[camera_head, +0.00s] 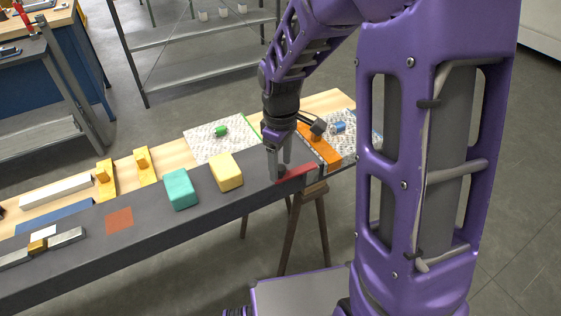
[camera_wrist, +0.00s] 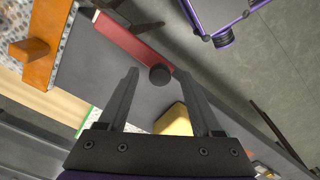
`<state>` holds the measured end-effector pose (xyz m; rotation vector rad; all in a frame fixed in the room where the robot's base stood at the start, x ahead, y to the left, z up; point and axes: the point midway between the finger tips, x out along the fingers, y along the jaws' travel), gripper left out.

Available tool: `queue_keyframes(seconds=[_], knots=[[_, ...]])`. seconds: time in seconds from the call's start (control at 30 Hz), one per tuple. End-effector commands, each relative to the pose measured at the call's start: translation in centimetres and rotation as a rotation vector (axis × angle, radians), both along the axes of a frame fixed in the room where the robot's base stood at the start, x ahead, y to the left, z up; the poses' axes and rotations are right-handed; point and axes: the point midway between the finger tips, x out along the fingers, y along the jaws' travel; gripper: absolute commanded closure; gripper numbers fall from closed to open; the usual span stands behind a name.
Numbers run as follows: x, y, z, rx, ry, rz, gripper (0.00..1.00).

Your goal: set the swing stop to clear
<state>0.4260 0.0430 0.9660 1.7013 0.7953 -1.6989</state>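A red bar (camera_head: 297,173) lies near the right end of the dark beam; it may be the swing stop. It shows in the wrist view (camera_wrist: 132,42) as a long flat arm. A dark round knob (camera_wrist: 160,75) is close to the bar's right end there; I cannot tell whether it is joined to the bar. My gripper (camera_head: 280,172) points down over the dark beam at the bar's left end. In the wrist view my gripper (camera_wrist: 158,74) is open, with the knob between its fingertips and gaps on both sides. The head view mostly hides the knob.
A yellow block (camera_head: 226,172) and a teal block (camera_head: 180,189) stand on the dark beam (camera_head: 150,217) left of my gripper. A rust-red square patch (camera_head: 119,220) lies farther left. An orange bracket (camera_head: 318,148) stands behind the red bar, beside a speckled panel (camera_head: 207,146).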

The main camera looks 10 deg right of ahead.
Motion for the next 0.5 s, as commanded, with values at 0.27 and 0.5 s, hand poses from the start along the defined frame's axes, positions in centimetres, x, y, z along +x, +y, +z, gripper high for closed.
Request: queue_keyframes(seconds=[0.27,0.5], knots=[[0.0,0.0,0.1,0.0,0.0,-0.001,0.34],[0.1,0.0,3.6,0.0,-0.004,-0.001,0.34]])
